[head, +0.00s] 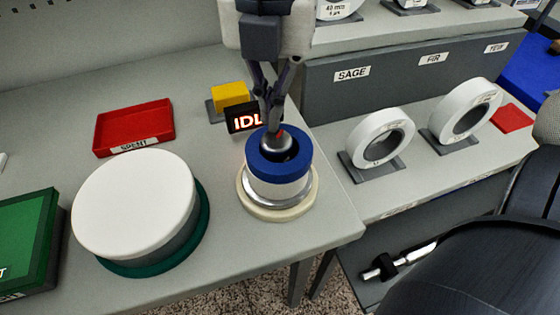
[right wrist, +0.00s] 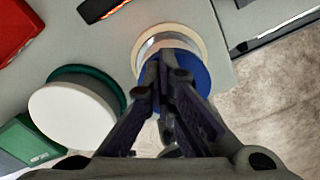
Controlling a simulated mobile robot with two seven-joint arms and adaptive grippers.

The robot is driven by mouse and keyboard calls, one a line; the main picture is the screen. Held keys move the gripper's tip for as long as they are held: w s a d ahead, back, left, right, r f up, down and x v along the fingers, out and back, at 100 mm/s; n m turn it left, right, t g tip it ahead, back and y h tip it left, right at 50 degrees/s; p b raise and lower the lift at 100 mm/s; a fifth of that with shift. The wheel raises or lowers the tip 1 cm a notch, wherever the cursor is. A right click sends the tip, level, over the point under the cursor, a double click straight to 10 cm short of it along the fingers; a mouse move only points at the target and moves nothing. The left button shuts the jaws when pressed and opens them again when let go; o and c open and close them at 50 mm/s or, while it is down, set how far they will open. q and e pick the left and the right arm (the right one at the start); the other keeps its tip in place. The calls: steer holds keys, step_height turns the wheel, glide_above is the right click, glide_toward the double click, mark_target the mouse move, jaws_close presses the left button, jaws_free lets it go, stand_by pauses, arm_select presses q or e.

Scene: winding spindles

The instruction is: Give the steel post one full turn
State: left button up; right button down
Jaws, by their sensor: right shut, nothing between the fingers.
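The steel post (head: 277,144) shows only as a dark rounded top inside the blue ring (head: 258,170). The ring sits on a white body above a bright steel collar and a cream base (head: 262,212). My right gripper (head: 271,127) points down over the post with its fingertips together and nothing between them. The tips are at or just above the post top; I cannot tell if they touch. In the right wrist view the fingers hide the post, with the blue ring (right wrist: 194,72) behind them. My left gripper is not in view.
Left are a red tray (head: 134,125), a large white-topped drum (head: 134,203) and a green box (head: 28,238). White rings (head: 382,139) stand on the right shelf.

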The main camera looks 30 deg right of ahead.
mark_target(294, 127)
steer(key=shift+s+d+f+g, duration=0.15)
steer(key=shift+s+d+f, duration=0.1)
steer(key=shift+f, duration=0.2)
steer(key=shift+s+d+f+g, duration=0.1)
steer(key=shift+s+f+g, duration=0.1)
steer(key=shift+f, duration=0.2)
steer(key=shift+s+d, duration=0.25)
steer(key=shift+d, duration=0.15)
steer(key=shift+s+d+r, duration=0.2)
steer(key=shift+s+r, duration=0.05)
steer(key=shift+r, duration=0.2)
steer(key=shift+w+d, duration=0.1)
steer(key=shift+w+d+r, duration=0.1)
steer(key=shift+d+r, duration=0.05)
steer(key=shift+d, duration=0.1)
step_height(294, 127, up, 6)
steer(key=shift+f, duration=0.1)
